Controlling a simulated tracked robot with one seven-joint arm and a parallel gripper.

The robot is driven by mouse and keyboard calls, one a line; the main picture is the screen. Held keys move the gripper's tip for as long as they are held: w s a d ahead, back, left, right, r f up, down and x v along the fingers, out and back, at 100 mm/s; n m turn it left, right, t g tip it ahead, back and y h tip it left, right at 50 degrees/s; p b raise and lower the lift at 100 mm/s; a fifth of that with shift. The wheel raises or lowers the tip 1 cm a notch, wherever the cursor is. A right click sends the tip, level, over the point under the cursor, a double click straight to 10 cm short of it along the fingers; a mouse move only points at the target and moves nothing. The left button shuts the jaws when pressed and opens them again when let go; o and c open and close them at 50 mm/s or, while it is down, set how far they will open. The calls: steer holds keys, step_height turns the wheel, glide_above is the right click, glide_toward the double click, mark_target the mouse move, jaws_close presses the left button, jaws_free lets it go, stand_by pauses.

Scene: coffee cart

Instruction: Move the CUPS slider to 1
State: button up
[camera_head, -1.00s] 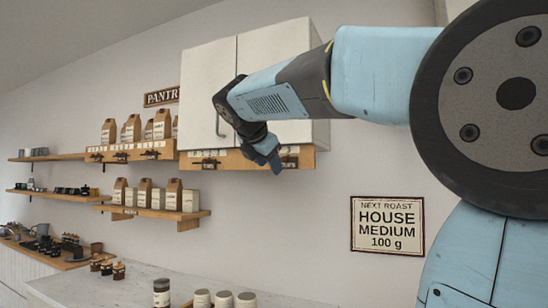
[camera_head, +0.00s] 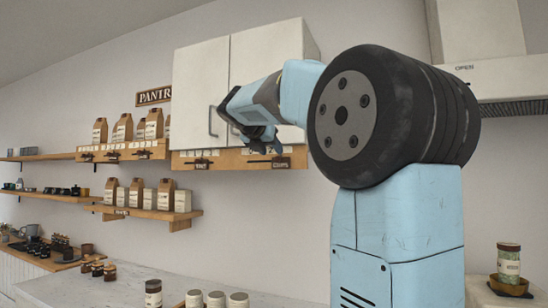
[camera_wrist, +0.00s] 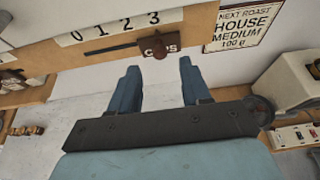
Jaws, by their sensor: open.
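The CUPS slider (camera_wrist: 158,46) is a dark reddish-brown knob marked CUPS on a wooden rail (camera_wrist: 60,62). It sits at the right end of its slot, under the 3 of a white 0-to-3 scale (camera_wrist: 108,27). The rail also shows in the head view under the white cabinet, with the slider (camera_head: 280,162) small at its right. My gripper (camera_wrist: 157,66) is open and empty, its two blue fingers pointing at the rail. In the wrist view the knob lies just beyond the gap between the fingertips; contact is not visible. In the head view my gripper (camera_head: 262,140) is close to the rail.
Another slider (camera_wrist: 12,82) is on the rail at left. A HOUSE MEDIUM 100 g sign (camera_wrist: 243,25) hangs to the right. A white cabinet (camera_head: 200,95) is above the rail, shelves with bags (camera_head: 150,212) are at left, and a counter (camera_head: 120,290) with jars is below.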

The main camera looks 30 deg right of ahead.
mark_target(277, 158)
steer(key=shift+x, duration=2.65)
jaws_close()
